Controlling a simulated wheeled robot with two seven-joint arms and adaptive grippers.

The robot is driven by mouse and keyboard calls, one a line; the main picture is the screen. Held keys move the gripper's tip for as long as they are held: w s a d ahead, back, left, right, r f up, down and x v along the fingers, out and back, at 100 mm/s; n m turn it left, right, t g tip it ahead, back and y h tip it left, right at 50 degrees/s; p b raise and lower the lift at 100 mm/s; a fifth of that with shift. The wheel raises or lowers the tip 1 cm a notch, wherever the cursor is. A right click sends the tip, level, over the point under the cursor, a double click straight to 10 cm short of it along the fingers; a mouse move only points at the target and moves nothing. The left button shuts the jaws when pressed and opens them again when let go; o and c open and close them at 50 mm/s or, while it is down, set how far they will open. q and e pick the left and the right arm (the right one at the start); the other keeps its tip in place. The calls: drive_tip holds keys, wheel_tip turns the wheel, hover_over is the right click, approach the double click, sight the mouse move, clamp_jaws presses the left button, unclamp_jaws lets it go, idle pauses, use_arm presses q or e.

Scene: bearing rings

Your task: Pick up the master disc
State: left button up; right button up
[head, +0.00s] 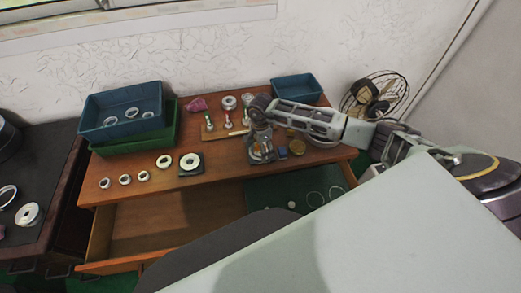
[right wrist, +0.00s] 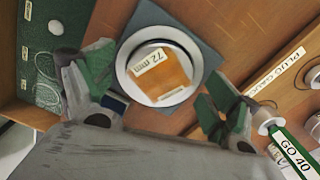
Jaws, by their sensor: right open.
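A silver round disc with a tan centre labelled "72 mm" (right wrist: 170,92) lies on a dark grey square pad (right wrist: 205,52) in the right wrist view; I take it for the master disc. My right gripper (right wrist: 160,100) is open, its green-padded fingers apart on either side of the disc's near part. I cannot tell whether they touch it. In the head view my right gripper (head: 261,156) is over the table, right of the middle, and largely covers the disc. My left gripper is not in view.
A "GO 40" plug gauge (right wrist: 283,150) is close beside the right finger. Blue bins (head: 122,112) and (head: 297,87) stand at the table's back. Several rings (head: 164,161) sit at left, one on a dark pad (head: 190,172). The front drawer (head: 160,225) is open.

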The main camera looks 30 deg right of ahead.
drive_tip(key=c, duration=1.5)
drive_tip(key=shift+r, duration=0.15)
wheel_tip(320, 180, up, 8)
drive_tip(key=shift+r+b, duration=0.15)
drive_tip(key=shift+b, duration=0.65)
drive_tip(key=shift+r, duration=0.75)
